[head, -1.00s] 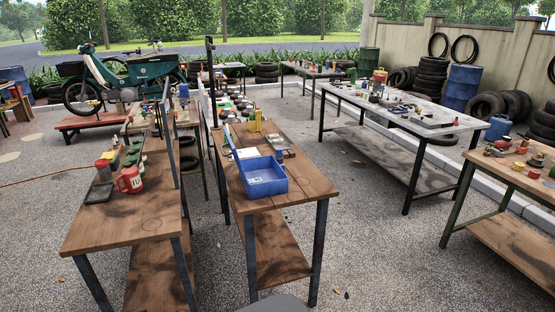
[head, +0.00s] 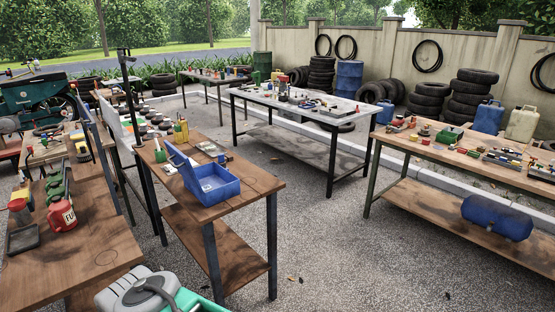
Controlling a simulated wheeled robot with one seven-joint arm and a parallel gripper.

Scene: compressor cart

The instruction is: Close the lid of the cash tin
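An open blue tin (head: 216,191), which I take to be the cash tin, sits near the front of the middle wooden table. Its blue lid (head: 180,163) stands raised at its left side. The inside of the tin shows, with a small pale patch in it. My gripper is not in view, so its state cannot be seen.
The tin's wooden table (head: 256,182) has cups, tools and a yellow container (head: 181,131) behind the tin. A wooden table (head: 95,240) with a red can (head: 62,216) stands close on the left. Open gravel (head: 335,240) lies to the right, before another wooden table (head: 470,165).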

